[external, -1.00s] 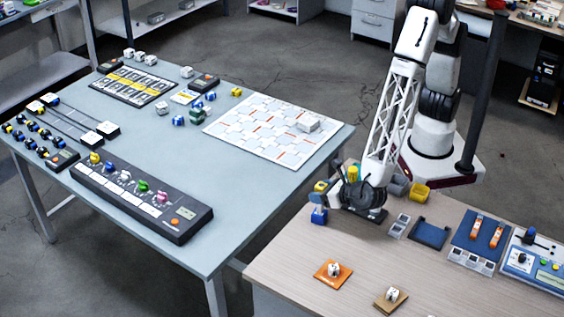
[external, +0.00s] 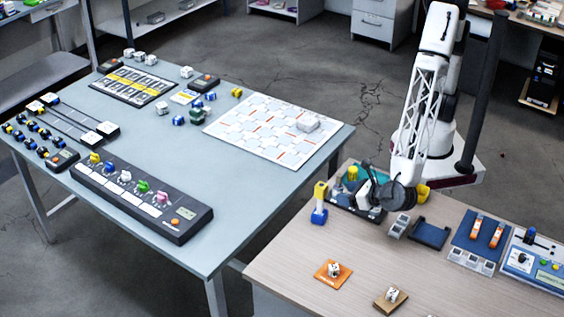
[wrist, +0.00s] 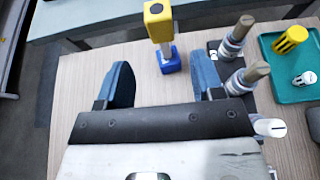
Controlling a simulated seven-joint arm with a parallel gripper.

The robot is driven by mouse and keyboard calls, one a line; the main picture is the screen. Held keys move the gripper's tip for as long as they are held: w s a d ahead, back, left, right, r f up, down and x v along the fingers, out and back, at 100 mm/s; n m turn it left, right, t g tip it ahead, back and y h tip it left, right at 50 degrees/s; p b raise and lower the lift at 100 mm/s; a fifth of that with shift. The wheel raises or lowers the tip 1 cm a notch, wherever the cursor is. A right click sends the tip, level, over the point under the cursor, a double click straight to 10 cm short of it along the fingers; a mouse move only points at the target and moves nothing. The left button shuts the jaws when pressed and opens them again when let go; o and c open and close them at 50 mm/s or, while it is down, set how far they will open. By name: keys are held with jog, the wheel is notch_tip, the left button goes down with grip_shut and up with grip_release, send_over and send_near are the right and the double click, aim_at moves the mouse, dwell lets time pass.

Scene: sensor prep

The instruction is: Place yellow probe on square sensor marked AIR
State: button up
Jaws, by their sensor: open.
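A tool with a square yellow top (external: 320,190), a metal shaft and a blue base (external: 319,215) stands upright at the left edge of the wooden table; it also shows in the wrist view (wrist: 157,22). A yellow cylinder (external: 352,173) stands in a green tray, and also shows in the wrist view (wrist: 291,39). I cannot tell which is the task's yellow probe. My gripper (external: 370,190) is right of the blue-based tool. In the wrist view its blue fingers (wrist: 160,72) are apart and empty, with that tool ahead between them. No AIR label is readable.
The green tray (wrist: 297,94) lies at right in the wrist view, beside grey bottle-like items (wrist: 236,38). An orange square (external: 325,281) and a tan square (external: 380,303) carry white pieces near the table front. A grey-blue table (external: 235,215) stands left across a gap.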

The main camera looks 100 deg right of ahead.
jog(key=shift+v, duration=0.85)
dwell(0.3)
jog(key=s+d+r+m+g+y, duration=0.15)
jog(key=d+r+m+g, duration=0.4)
jog(key=d, duration=0.95)
jog(key=s+d+r+m+g+y, duration=0.1)
jog(key=s+d+r+m+g, duration=0.1)
jog(key=d+r+m, duration=0.9)
jog(key=s+d+r+m+y, duration=0.2)
jog(key=s+d+m, duration=0.3)
jog(key=s+d, duration=0.5)
jog(key=s+d+r+m+y, duration=0.3)
jog(key=s+d+m+y, duration=0.2)
jog(key=s+d, duration=0.5)
jog(key=shift+d+r+m, duration=0.2)
jog(key=shift+d+m, duration=0.15)
jog(key=shift+d, duration=0.25)
jog(key=shift+t, duration=0.25)
